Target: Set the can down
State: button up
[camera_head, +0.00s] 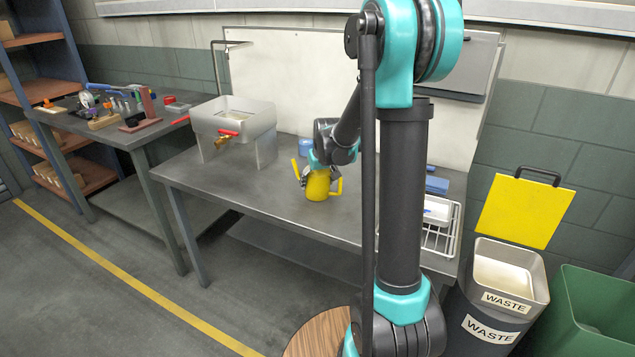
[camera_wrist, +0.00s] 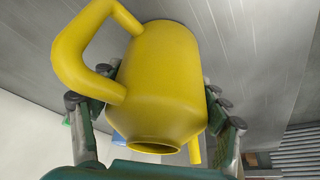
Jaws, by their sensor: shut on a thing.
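The can is a yellow watering can (camera_head: 317,187) with a looped handle and a spout. In the head view it is at the middle of the grey metal table (camera_head: 262,190), upright at the tabletop. I cannot tell whether its base touches the table. My gripper (camera_head: 318,172) is shut around the can's body from behind. In the wrist view the can (camera_wrist: 160,75) fills the middle, with its round opening toward the camera and the handle at the upper left. My gripper's fingers (camera_wrist: 165,100) press on both sides of its body.
A white wire rack (camera_head: 437,225) is at the right end, partly behind my arm. Waste bins (camera_head: 497,290) stand right of the table. The tabletop around the can is mostly clear.

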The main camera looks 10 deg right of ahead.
jog(key=o, duration=1.4)
jog(key=shift+c, duration=0.2)
